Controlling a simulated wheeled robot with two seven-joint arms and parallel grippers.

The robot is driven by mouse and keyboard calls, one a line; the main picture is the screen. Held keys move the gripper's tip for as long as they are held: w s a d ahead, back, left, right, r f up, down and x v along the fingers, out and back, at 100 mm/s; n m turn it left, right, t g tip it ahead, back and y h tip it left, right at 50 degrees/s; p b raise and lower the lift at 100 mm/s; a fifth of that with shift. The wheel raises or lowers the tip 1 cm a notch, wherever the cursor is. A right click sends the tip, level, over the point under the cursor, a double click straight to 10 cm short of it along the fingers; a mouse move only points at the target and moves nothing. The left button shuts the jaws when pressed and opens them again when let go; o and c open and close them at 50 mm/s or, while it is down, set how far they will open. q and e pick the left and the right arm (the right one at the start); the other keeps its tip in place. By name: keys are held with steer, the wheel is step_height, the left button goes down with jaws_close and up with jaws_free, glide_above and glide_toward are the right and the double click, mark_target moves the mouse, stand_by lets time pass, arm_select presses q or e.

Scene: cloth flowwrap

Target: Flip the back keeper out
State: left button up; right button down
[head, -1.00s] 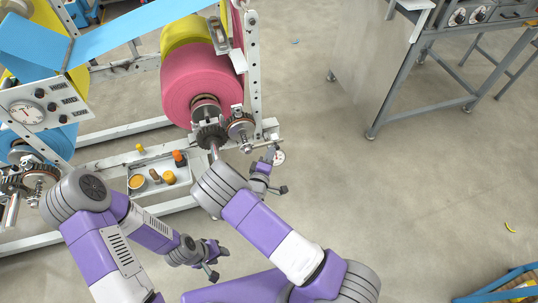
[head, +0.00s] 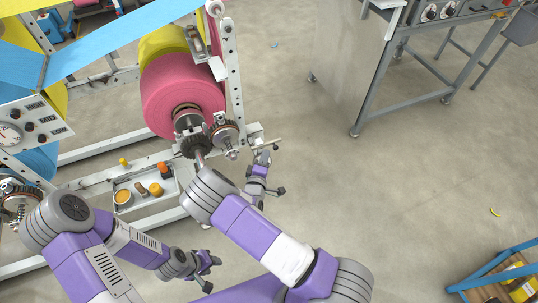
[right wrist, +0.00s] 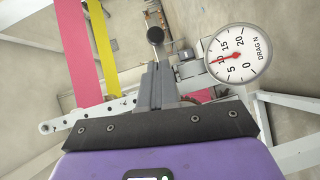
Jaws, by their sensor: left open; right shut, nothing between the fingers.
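I cannot tell for sure which part is the back keeper. A small lever with a dark ball knob (right wrist: 156,34) shows in the right wrist view, just beyond my right fingertips. My right gripper (right wrist: 154,76) is shut and empty, and I cannot tell whether it touches the lever. In the head view my right gripper (head: 263,160) is beside the right end of the unwind frame, below a thin pale rod (head: 266,147). The pink roll (head: 180,92) sits on its shaft to the left. My left gripper (head: 205,263) is open and empty, low in front of the frame.
A round drag dial (right wrist: 238,53) stands beside the fingers. A parts tray (head: 148,208) holds small orange and yellow items. A grey machine (head: 345,60) stands at the right.

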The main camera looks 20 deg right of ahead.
steer(key=a+p+v, duration=0.1)
steer(key=p+v, duration=0.1)
steer(key=v, duration=0.9)
steer(key=shift+w, duration=0.2)
